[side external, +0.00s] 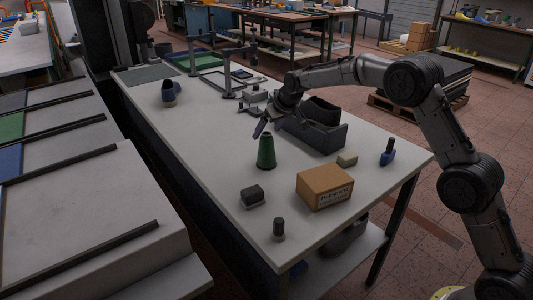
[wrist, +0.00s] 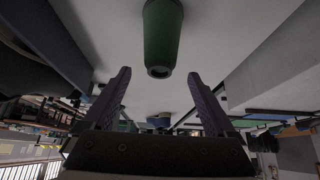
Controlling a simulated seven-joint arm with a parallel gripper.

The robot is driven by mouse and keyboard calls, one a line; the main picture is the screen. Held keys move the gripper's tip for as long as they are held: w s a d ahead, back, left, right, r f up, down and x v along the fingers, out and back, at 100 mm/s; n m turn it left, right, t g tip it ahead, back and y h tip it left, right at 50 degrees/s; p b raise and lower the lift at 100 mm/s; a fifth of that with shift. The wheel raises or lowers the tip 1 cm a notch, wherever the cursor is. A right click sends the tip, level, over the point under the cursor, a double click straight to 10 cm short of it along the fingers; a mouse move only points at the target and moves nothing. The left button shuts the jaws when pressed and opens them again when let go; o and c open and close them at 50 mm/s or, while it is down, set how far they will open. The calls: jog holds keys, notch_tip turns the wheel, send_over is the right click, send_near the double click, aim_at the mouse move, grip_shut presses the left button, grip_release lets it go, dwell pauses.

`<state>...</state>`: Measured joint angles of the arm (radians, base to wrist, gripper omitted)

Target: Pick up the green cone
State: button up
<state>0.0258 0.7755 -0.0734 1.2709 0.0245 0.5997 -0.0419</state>
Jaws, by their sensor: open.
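The green cone (side external: 266,152) stands upright on the white table, its narrow end up and its wide end down. In the wrist view the cone (wrist: 161,35) shows at the top middle, with its dark hollow tip toward the fingers. My gripper (side external: 261,126) is just above and behind the cone in the side view. In the wrist view its two fingers (wrist: 165,82) are spread apart with nothing between them. The cone appears beyond the fingertips, apart from them.
A dark grey bin (side external: 318,136) stands close to the right of the cone. A cardboard box (side external: 324,187), a dark block (side external: 252,195), a small beige block (side external: 347,160) and a blue-based tool (side external: 388,153) are nearby. The table (side external: 200,140) left of the cone is clear.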

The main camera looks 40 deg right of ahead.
aim_at(263, 140)
jog(key=shift+s+x, duration=0.1)
jog(key=shift+x, duration=1.4)
jog(key=shift+s+x, duration=0.15)
jog(key=shift+x, duration=1.4)
jog(key=shift+f, duration=0.15)
grip_shut()
